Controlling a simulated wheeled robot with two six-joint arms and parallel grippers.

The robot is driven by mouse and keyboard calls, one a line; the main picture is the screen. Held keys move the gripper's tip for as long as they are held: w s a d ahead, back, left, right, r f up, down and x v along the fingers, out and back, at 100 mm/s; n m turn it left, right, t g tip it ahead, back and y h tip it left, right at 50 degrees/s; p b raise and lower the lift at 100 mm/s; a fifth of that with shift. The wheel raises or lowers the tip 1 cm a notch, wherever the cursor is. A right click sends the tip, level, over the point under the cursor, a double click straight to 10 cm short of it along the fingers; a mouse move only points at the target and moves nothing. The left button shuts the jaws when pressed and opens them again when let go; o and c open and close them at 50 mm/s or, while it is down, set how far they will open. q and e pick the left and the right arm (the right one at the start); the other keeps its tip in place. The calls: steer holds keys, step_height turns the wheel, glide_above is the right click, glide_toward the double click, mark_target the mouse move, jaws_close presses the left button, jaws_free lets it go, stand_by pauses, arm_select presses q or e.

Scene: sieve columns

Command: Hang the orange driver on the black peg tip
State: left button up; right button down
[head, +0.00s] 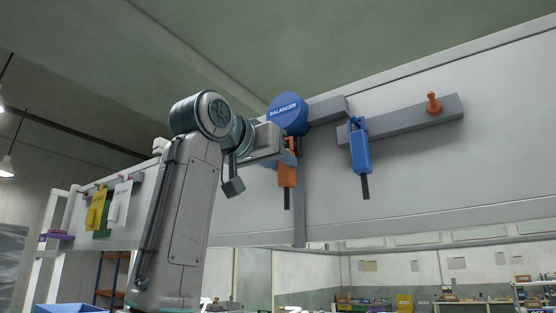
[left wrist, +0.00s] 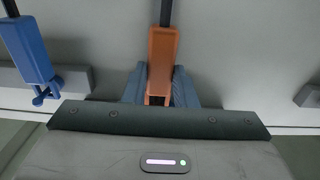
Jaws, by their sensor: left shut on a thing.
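The orange driver (head: 287,175) hangs upright below the round blue balancer (head: 288,114), its dark bit pointing down. My left gripper (head: 284,152) is shut on the upper part of the orange driver. In the left wrist view the blue-grey fingers of the left gripper (left wrist: 159,92) sit on both sides of the orange driver (left wrist: 162,58). The driver's top end is partly hidden by the gripper. I cannot make out a black peg tip; the one bare peg I see is an orange peg (head: 434,103). My right gripper is not in view.
A grey rail (head: 410,122) on the pale panel carries the orange peg at its right and a blue driver (head: 360,160) at its left end. The blue driver also shows in the left wrist view (left wrist: 30,50). Yellow, green and white tags hang at far left.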

arm_select(q)
steer(key=o, duration=1)
steer(key=shift+o, duration=0.4)
steer(key=b+v, duration=0.5)
steer(key=v, duration=0.5)
steer(key=shift+s+a, duration=0.2)
steer(key=shift+s, duration=0.15)
